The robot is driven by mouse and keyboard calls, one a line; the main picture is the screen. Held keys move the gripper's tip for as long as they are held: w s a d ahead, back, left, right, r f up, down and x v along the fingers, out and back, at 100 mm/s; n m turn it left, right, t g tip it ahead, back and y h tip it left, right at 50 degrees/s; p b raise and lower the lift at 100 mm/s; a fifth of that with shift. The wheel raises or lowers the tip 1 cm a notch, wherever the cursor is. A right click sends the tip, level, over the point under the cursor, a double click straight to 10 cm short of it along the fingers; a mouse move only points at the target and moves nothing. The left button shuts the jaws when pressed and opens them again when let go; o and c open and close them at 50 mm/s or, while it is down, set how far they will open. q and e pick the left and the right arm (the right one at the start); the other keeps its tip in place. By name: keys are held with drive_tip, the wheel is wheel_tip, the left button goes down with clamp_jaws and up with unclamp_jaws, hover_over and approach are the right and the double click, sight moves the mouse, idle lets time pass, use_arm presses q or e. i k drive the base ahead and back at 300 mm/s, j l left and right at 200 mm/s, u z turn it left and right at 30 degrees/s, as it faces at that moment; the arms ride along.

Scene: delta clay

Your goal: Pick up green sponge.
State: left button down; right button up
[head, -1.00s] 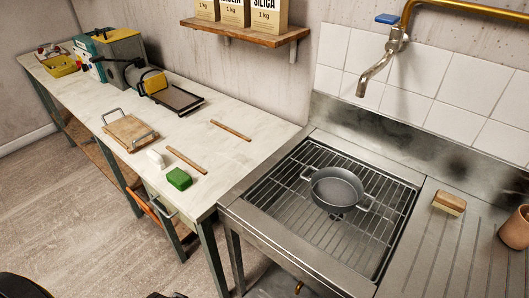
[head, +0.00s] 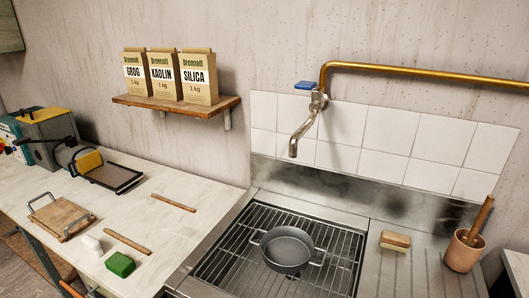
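The green sponge (head: 120,265) is a small block lying on the pale worktop (head: 150,225) near its front edge, at the lower left of the head view. Nothing covers the sponge. Neither of my grippers shows in the head view.
A metal sink with a wire rack (head: 225,255) holds a grey pan (head: 288,248). A brush (head: 395,240) and a clay pot (head: 464,251) stand on the right drainer. A wooden board with handles (head: 61,217) lies left of the sponge. A tap (head: 304,130) overhangs the sink.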

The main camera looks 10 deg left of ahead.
sight(120, 263)
drive_tip(key=u, duration=1.35)
drive_tip(key=z, duration=2.3)
drive_tip(key=u, duration=2.2)
drive_tip(key=j, duration=0.15)
drive_tip(key=i+u, duration=0.05)
